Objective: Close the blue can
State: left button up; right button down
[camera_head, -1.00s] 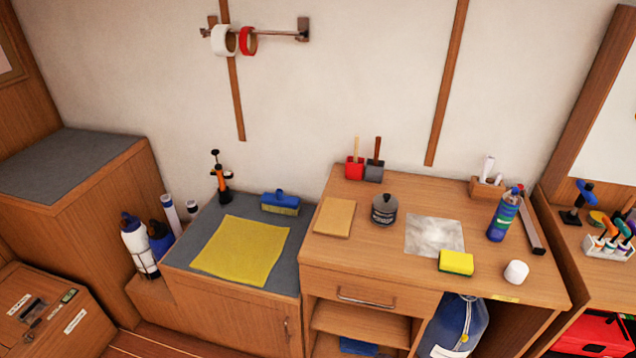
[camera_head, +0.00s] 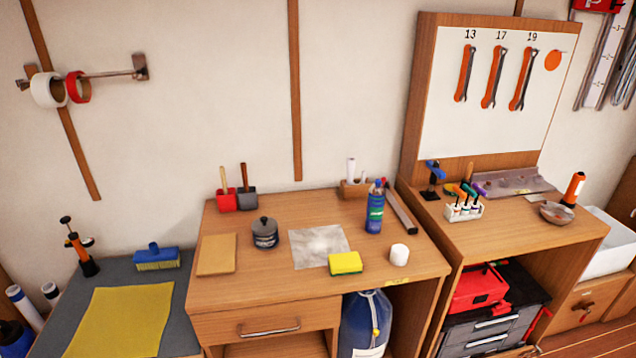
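A large blue can (camera_head: 365,325) stands in the open space under the right side of the middle desk. Its top is close under the desktop, and a small pale piece (camera_head: 375,333) shows on its front above a white label. I cannot tell whether its mouth is open or capped. A smaller blue spray can (camera_head: 375,207) with a green-and-white label stands upright on the desk, with a blue top. Neither of my grippers is in view.
On the desk (camera_head: 215,287) are a dark lidded pot (camera_head: 265,233), a yellow sponge (camera_head: 345,263), a white cup-like item (camera_head: 399,255) and a tan sheet (camera_head: 217,254). A drawer (camera_head: 265,325) sits left of the large can. A red toolbox (camera_head: 478,289) is right.

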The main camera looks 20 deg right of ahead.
aim_at(376, 200)
jog(key=z, duration=1.35)
